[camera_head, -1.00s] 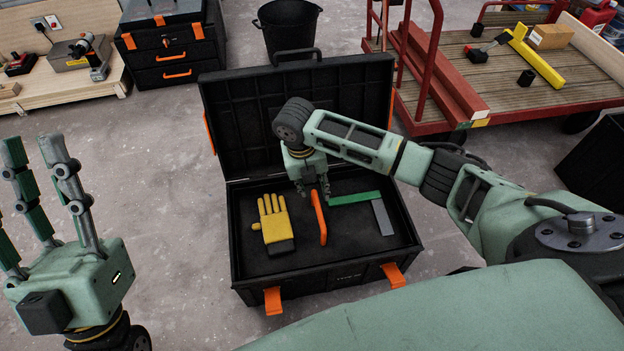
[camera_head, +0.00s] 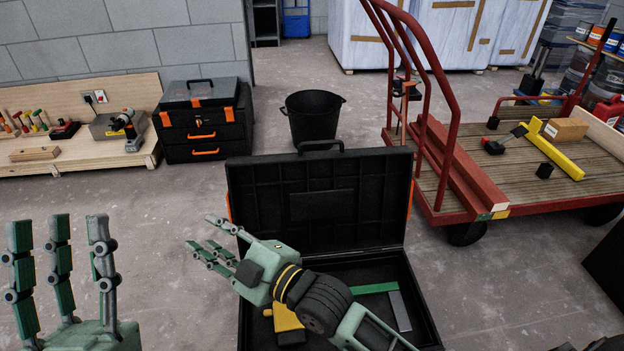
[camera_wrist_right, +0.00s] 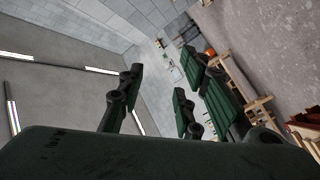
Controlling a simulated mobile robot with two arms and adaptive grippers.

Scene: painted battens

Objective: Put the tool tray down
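The black toolbox (camera_head: 320,190) stands open on the floor, its lid raised at the back. The dark tool tray (camera_head: 378,306) lies inside the toolbox, partly hidden by my right arm. The tray's orange handle is hidden now. My right gripper (camera_head: 200,236) is above the toolbox's left side, turned left, its fingers spread and empty. They show apart with nothing between them in the right wrist view (camera_wrist_right: 165,76). My left gripper (camera_head: 60,224) is open and empty at the lower left, fingers up.
A black bucket (camera_head: 313,117) stands behind the toolbox. A stacked black toolbox with orange latches (camera_head: 202,129) is at the back left, beside a low wooden bench (camera_head: 90,152) with tools. A red-railed trolley (camera_head: 560,180) stands at the right. The floor left of the toolbox is clear.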

